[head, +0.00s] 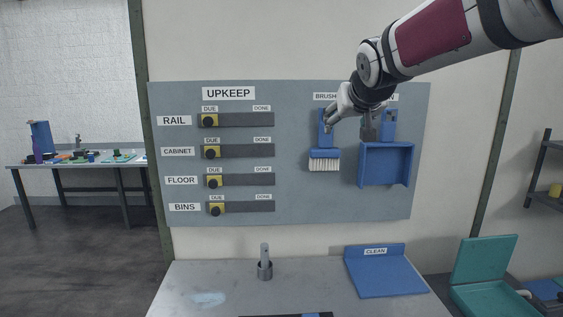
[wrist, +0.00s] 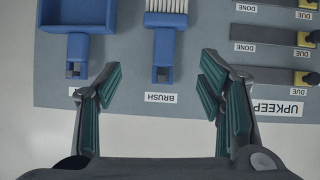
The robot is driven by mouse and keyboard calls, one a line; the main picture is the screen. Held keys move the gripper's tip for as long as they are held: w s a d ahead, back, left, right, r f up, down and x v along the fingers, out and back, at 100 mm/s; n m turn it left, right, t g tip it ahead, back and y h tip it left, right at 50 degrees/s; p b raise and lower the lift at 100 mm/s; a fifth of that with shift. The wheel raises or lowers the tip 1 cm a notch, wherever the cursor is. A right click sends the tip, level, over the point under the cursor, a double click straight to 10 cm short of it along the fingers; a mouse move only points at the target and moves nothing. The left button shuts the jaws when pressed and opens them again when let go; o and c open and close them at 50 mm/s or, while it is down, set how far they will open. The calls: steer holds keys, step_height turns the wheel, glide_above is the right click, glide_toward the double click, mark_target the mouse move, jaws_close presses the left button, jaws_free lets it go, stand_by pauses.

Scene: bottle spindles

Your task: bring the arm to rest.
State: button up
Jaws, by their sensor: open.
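My gripper (wrist: 158,85) is open and empty, with its two green-padded fingers spread wide in the wrist view. In the head view my gripper (head: 345,102) is in front of the grey board (head: 290,215), close to the top of the hanging brush. The blue brush (head: 325,156) with pale bristles hangs on the board; its blue handle (wrist: 164,50) shows between and beyond the fingertips in the wrist view. A blue dustpan (head: 386,164) hangs to its right, partly hidden at the top by my arm. I cannot tell how far the fingers are from the board.
The board has several DUE/DONE sliders, with yellow blocks (head: 210,120) at the DUE end. Below is a grey table (head: 310,285) with an upright spindle (head: 265,262) and a blue CLEAN panel (head: 385,275). A teal box (head: 485,260) stands at right. A cluttered table (head: 90,165) stands far left.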

steer(key=s+f+g, duration=0.2)
steer(key=s+f, duration=0.3)
steer(key=s, duration=0.7)
steer(key=s+f+g, duration=0.2)
steer(key=s+f, duration=0.4)
steer(key=s, duration=0.7)
steer(key=s+f+g, duration=0.2)
steer(key=s+f, duration=0.4)
steer(key=s, duration=0.6)
steer(key=shift+s+y, duration=0.4)
steer(key=shift+d, duration=0.15)
